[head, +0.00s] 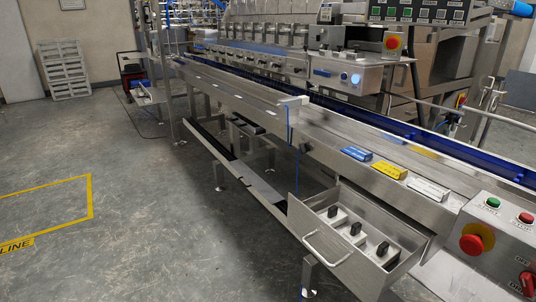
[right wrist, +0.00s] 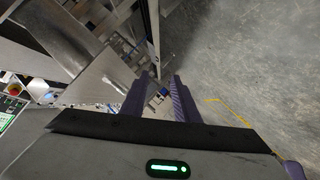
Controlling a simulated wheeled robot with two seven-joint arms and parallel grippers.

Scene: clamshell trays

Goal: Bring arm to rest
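My right gripper (right wrist: 159,77) shows in the right wrist view, with its two purple fingers apart. Floor and distant equipment show between the fingers, and nothing is held. In that view a metal frame lies beyond and to the left of the fingers, and bare floor lies to the right. I cannot tell how far the frame is from them. Neither gripper shows in the head view, so my left gripper is out of sight.
A long steel conveyor line (head: 330,133) crosses the head view. Blue (head: 357,154), yellow (head: 389,171) and white (head: 428,190) blocks sit along its edge. An open drawer (head: 318,228) holding black-handled items juts out below. A control box (head: 495,236) stands right. Floor at left is clear.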

